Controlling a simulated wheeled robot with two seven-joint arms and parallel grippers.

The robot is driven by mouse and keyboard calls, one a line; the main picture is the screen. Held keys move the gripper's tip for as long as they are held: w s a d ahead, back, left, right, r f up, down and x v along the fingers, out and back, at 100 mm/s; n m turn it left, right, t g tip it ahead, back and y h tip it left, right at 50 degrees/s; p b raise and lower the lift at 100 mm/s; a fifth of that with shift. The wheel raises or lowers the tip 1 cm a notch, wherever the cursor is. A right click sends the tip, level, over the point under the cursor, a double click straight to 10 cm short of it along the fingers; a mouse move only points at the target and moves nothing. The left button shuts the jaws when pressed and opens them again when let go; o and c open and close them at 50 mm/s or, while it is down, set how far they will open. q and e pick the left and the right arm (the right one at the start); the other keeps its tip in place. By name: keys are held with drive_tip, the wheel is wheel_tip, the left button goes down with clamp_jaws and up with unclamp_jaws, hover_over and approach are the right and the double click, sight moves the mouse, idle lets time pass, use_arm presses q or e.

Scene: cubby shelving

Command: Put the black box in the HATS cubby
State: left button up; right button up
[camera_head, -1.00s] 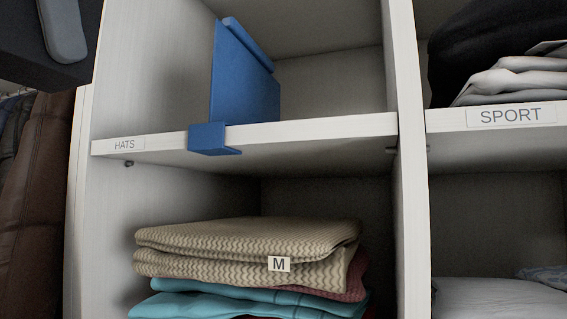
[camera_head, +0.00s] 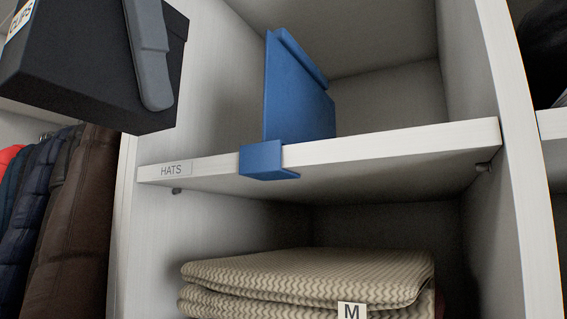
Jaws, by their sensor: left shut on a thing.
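The black box (camera_head: 82,75) is at the upper left, cut off by the picture's edge, with a white label reading CLIPS (camera_head: 20,18). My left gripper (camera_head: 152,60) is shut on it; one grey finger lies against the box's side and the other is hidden. The box is in the air, in front of and left of the HATS cubby (camera_head: 390,95), overlapping its left wall in the picture. The HATS label (camera_head: 172,169) is on the shelf's front edge at left. A blue divider (camera_head: 297,95) stands in this cubby, clipped over the shelf edge. My right gripper is out of view.
Right of the blue divider the cubby floor looks bare; a narrower space lies left of it. A folded beige knit (camera_head: 300,278) with an M tag is in the cubby below. Jackets (camera_head: 65,205) hang at left. An upright panel (camera_head: 515,150) bounds the right.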

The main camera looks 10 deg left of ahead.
use_arm(q)
drive_tip(key=w+d, duration=0.1)
drive_tip(key=w, duration=0.2)
drive_tip(key=w+d, duration=0.2)
drive_tip(key=w, duration=0.2)
drive_tip(key=w+d, duration=0.1)
drive_tip(key=w, duration=0.3)
drive_tip(key=shift+d, duration=0.3)
drive_tip(key=shift+w+d, duration=0.25)
drive_tip(key=shift+w, duration=0.3)
drive_tip(key=shift+s, duration=0.1)
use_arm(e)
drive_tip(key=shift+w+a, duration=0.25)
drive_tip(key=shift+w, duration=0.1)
use_arm(q)
drive_tip(key=shift+w+d+p, duration=0.3)
drive_tip(key=shift+w+d, duration=0.05)
drive_tip(key=shift+w, duration=0.55)
drive_tip(key=shift+w+d+p, duration=0.3)
drive_tip(key=shift+w+d, duration=0.05)
drive_tip(key=shift+w, duration=0.5)
drive_tip(key=shift+w+d+f, duration=0.15)
drive_tip(key=shift+f, duration=0.55)
drive_tip(key=shift+a, duration=0.3)
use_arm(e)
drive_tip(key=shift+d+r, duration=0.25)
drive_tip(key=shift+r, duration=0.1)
use_arm(q)
drive_tip(key=shift+d, duration=0.15)
